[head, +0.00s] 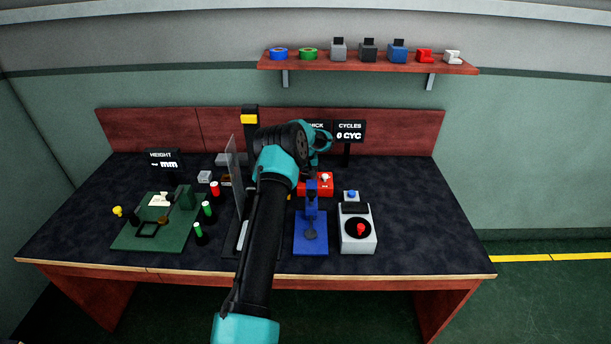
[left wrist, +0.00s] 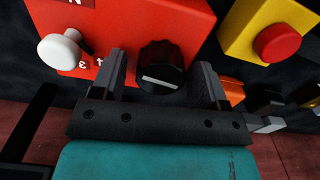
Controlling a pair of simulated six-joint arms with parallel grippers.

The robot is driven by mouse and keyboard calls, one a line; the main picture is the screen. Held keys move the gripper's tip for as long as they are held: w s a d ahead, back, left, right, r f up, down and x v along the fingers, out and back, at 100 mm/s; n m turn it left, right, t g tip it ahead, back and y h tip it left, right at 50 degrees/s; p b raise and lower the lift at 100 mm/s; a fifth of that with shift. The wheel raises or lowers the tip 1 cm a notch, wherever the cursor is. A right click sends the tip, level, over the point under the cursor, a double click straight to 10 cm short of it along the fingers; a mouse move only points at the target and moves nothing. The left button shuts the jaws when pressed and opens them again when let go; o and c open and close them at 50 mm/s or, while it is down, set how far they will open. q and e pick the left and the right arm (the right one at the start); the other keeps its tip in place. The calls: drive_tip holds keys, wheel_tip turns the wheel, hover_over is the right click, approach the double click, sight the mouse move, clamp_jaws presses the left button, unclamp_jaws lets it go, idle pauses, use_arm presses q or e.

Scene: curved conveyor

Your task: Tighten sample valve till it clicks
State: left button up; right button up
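A red box (left wrist: 125,30) in the left wrist view carries a black round knob (left wrist: 162,68) with a white pointer line and a white knob (left wrist: 60,50) to its left. No label naming the sample valve can be read. My left gripper (left wrist: 162,80) is open, with one finger on each side of the black knob. Dark gaps show between the knob and both fingers. In the head view the red box (head: 304,189) shows behind my left arm, and its white knob (head: 325,177) is visible; the black knob is hidden there. My right gripper is not in view.
A yellow box with a red button (left wrist: 277,43) is right of the red box in the left wrist view. In the head view a blue stand (head: 311,243) and a grey box with a red knob (head: 361,230) stand in front. A clear panel (head: 236,185) stands left.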

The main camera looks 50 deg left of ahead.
sight(306, 173)
use_arm(q)
drive_tip(key=c, duration=0.9)
drive_tip(key=shift+m, duration=2)
drive_tip(key=shift+w, duration=0.1)
drive_tip(key=o, duration=1)
drive_tip(key=shift+c, duration=0.2)
drive_tip(key=shift+r, duration=0.15)
wheel_tip(306, 173, up, 17)
drive_tip(key=shift+r, duration=0.1)
